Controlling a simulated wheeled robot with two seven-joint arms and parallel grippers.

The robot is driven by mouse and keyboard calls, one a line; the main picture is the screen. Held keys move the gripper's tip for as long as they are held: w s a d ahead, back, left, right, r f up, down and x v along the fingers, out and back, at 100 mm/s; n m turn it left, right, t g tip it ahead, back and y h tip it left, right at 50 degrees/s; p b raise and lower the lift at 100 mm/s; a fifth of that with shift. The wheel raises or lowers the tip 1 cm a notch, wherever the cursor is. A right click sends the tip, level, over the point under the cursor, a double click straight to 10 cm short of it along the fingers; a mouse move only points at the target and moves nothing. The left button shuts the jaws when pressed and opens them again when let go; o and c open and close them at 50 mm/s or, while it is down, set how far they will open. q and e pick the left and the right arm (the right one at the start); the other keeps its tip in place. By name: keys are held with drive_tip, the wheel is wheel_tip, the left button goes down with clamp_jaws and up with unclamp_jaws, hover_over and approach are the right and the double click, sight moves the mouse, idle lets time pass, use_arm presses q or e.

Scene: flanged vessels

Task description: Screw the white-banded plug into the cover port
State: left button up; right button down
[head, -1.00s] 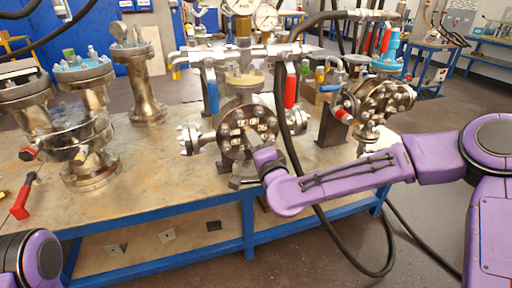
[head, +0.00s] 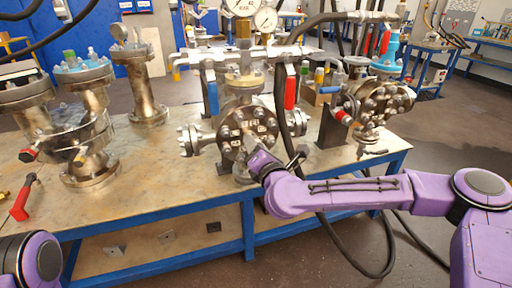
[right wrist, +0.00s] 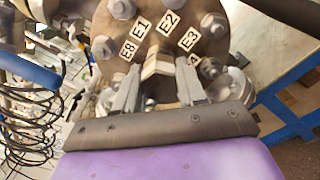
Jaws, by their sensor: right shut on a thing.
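The cover is a round steel flange (head: 235,130) with bolts around its rim, on the vessel at the table's middle. In the right wrist view the cover (right wrist: 186,12) bears labels E8, E1, E2 and E3. My right gripper (head: 257,154) is in front of the cover. In the right wrist view my right gripper (right wrist: 158,78) is shut on the plug (right wrist: 157,64), which has a pale band and stands at the cover's face. The port is hidden behind the plug, and I cannot tell how deep the plug sits. My left gripper is out of view.
A black hose (head: 285,120) hangs close beside the cover. A valve with a red handle (head: 342,117) stands to the right. Flanged vessels (head: 90,125) and a red-handled tool (head: 22,200) are at the left. The table (head: 150,185) is bare between them.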

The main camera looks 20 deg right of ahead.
drive_tip(key=c, duration=0.6)
unclamp_jaws()
drive_tip(key=shift+o, duration=0.2)
drive_tip(key=shift+s, duration=0.1)
drive_tip(key=s+b, duration=0.2)
drive_tip(key=s, duration=0.8)
drive_tip(key=shift+s+d, duration=0.25)
